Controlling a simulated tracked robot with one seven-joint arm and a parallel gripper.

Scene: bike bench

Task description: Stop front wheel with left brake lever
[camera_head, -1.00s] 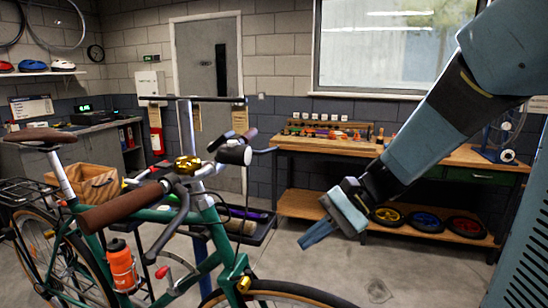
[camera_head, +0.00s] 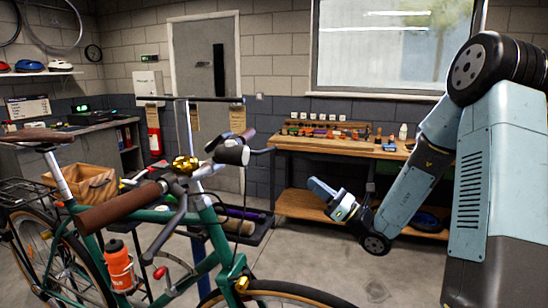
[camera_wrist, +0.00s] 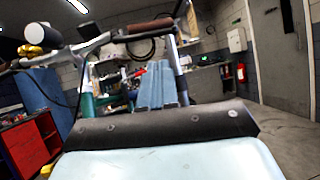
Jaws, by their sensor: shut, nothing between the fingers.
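A green bicycle stands at the left in the head view, with brown grips (camera_head: 120,207), a gold bell and dark brake levers (camera_head: 166,232) on its handlebar. Which lever is the left one I cannot tell for sure. Part of the front wheel (camera_head: 285,292) shows at the bottom edge; whether it turns I cannot tell. My gripper (camera_head: 320,189) is shut and empty, in the air to the right of the handlebar and clear of it. In the wrist view my gripper's blue fingers (camera_wrist: 161,86) point toward the bike, with a brown grip (camera_wrist: 150,26) beyond them.
A wooden workbench (camera_head: 335,148) with tools stands along the back wall, a lower shelf below it. A tray (camera_head: 240,225) on a stand is behind the handlebar. The floor between bike and bench is clear. A red tool cabinet (camera_wrist: 30,145) shows in the wrist view.

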